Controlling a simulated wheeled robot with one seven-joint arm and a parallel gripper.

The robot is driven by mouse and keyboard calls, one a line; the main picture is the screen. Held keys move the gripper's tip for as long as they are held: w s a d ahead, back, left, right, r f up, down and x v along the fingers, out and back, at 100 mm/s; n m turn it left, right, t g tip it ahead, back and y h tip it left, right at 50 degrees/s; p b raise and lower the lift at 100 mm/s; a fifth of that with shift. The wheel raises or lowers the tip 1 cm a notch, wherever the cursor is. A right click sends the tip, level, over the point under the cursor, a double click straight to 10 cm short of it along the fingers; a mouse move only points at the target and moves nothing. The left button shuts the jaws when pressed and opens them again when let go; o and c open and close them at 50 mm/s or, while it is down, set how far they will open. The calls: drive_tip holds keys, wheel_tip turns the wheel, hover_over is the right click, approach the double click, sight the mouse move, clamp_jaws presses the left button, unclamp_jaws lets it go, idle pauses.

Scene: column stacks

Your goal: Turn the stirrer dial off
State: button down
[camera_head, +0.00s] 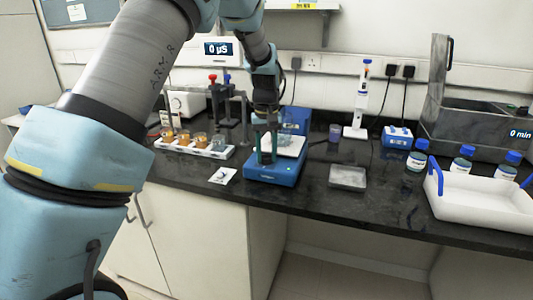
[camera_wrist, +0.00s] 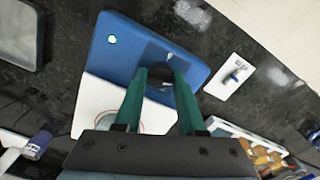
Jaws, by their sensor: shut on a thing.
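The stirrer (camera_head: 288,177) is a blue box with a white top plate, standing near the front edge of the black bench. In the wrist view its blue body (camera_wrist: 122,55) shows a small green light (camera_wrist: 112,40) at one corner. My gripper (camera_head: 266,157) points down over the front of the stirrer. The dial's pointer mark cannot be seen.
A white rack with amber beakers (camera_head: 200,152) and a small white card (camera_head: 222,175) lie to the left. A grey tray (camera_head: 347,178) lies to the right. Blue-capped bottles (camera_head: 462,160) and a white tray with blue handles (camera_head: 485,200) stand further right.

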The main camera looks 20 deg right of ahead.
drive_tip(key=n, duration=0.3)
drive_tip(key=shift+r+n+p, duration=0.1)
drive_tip(key=shift+n+p, duration=0.2)
drive_tip(key=shift+n, duration=0.1)
drive_tip(key=n+p, duration=0.1)
drive_tip(key=n, duration=0.2)
drive_tip(key=shift+n, duration=0.3)
drive_tip(key=n+p, duration=0.1)
drive_tip(key=n, duration=0.4)
drive_tip(key=shift+n+p, duration=0.35)
drive_tip(key=shift+n, duration=0.05)
drive_tip(key=c, duration=0.8)
unclamp_jaws()
drive_tip(key=shift+o, duration=0.2)
wheel_tip(320, 180, up, 11)
drive_tip(key=b, duration=0.3)
drive_tip(key=shift+f, duration=0.2)
